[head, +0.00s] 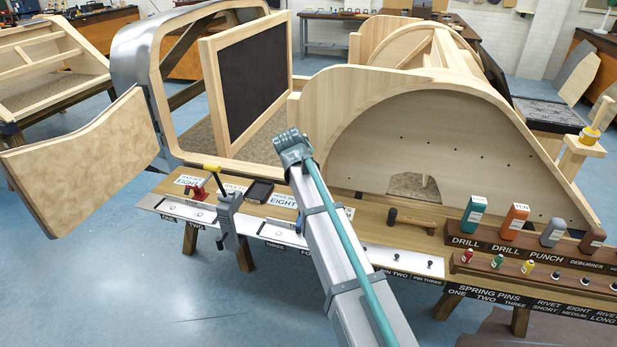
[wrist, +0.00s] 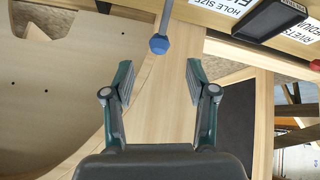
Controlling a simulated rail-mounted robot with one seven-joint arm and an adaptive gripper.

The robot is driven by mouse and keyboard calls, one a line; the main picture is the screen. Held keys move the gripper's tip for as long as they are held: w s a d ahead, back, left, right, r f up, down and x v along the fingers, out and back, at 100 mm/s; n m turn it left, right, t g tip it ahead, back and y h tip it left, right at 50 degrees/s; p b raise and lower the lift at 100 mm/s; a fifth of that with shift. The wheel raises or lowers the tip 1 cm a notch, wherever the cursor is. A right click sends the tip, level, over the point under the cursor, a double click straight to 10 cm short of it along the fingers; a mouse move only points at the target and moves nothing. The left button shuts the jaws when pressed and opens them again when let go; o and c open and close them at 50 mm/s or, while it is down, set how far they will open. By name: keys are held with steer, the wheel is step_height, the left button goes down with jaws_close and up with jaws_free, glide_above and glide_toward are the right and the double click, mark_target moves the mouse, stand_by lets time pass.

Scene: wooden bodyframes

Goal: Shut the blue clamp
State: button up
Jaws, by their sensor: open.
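A blue hexagonal knob (wrist: 160,45) on a grey rod shows at the top middle of the wrist view; it appears to be part of the blue clamp. In the head view my gripper (head: 292,148) is above the bench, before the wooden frames.
A curved wooden panel (head: 400,150) rises behind. Several bottles (head: 513,222) stand at right.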

steer(key=shift+v, duration=2.1)
steer(key=s+a+f+n+y+p, duration=0.1)
steer(key=s+a+f+n+y, duration=0.1)
steer(key=s+a+f, duration=0.45)
steer(key=s+a+f+n+g+y, duration=0.1)
steer(key=s+a+f+n+y, duration=0.2)
steer(key=f, duration=0.6)
steer(key=s+a+f+n+y+p, duration=0.1)
steer(key=s+a+f+n, duration=0.1)
steer(key=s+a+f, duration=0.4)
steer(key=s+d+f+m+g+h, duration=0.25)
steer(key=s+d+f, duration=0.45)
steer(key=d+f, duration=0.4)
steer(key=s+d+f+m+g+h, duration=0.1)
steer(key=s+d+f+g, duration=0.2)
steer(key=s+d+f, duration=0.65)
steer(key=s+d+f+m+g, duration=0.1)
steer(key=s+d+f, duration=0.3)
steer(key=s, duration=0.4)
steer(key=s+d+f+m+g, duration=0.1)
steer(key=s+d+f+g, duration=0.2)
steer(key=s+d, duration=0.4)
steer(key=s+d+f+m+g, duration=0.1)
steer(key=s+d+f+g, duration=0.2)
steer(key=s, duration=0.8)
steer(key=d+f, duration=0.1)
steer(key=d, duration=0.1)
steer(key=shift+s+d+f+m+b, duration=0.25)
steer(key=shift+d+f+m+b, duration=0.05)
steer(key=shift+d+m+b, duration=0.05)
